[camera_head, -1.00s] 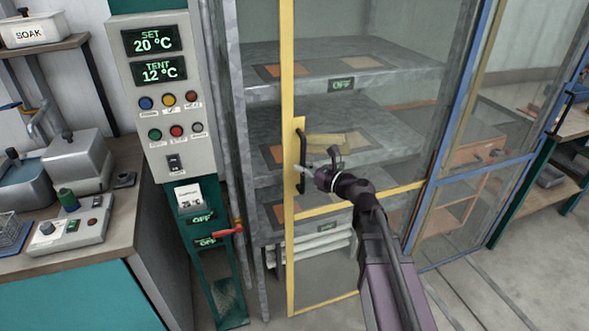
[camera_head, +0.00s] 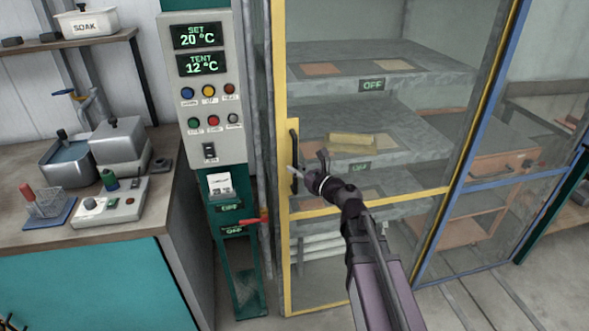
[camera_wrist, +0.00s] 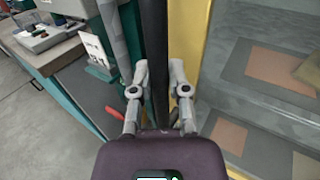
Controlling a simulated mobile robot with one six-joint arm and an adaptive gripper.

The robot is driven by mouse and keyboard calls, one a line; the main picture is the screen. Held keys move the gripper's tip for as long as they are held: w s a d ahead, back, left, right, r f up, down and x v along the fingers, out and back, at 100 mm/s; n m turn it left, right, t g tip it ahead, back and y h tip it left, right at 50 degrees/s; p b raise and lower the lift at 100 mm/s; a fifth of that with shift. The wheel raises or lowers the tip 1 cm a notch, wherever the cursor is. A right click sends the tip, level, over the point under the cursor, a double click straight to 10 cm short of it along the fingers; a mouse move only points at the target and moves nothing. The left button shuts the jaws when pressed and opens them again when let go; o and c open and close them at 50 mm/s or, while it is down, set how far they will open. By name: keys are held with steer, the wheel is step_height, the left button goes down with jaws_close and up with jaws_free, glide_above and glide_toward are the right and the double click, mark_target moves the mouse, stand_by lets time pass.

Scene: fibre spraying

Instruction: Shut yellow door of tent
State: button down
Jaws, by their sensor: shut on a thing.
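The tent's yellow door (camera_head: 281,240) has a yellow frame with clear panes. Its left edge stands close beside the grey tent post (camera_head: 258,110); I cannot tell if it is fully flush. A black upright handle (camera_head: 294,150) is on the door's left edge. My gripper (camera_head: 298,172) is at the handle's lower half, shut on it. In the wrist view the handle (camera_wrist: 155,40) runs up between the two fingers of my gripper (camera_wrist: 158,72), with the yellow frame (camera_wrist: 186,40) just to its right.
Left of the door stands a control panel (camera_head: 226,120) reading SET 20, TENT 12, with a red lever (camera_head: 252,219) below. A bench (camera_head: 120,232) is further left. A blue-framed door (camera_head: 497,180) adjoins on the right. Trays on shelves (camera_head: 390,120) show through the panes.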

steer(key=shift+s+a, duration=0.25)
steer(key=shift+a, duration=0.15)
steer(key=c, duration=0.6)
jaws_free()
steer(key=shift+a, duration=0.15)
steer(key=shift+d, duration=0.25)
steer(key=shift+d, duration=0.15)
steer(key=v, duration=0.7)
steer(key=shift+s+n+g, duration=0.1)
steer(key=shift+n+g, duration=0.2)
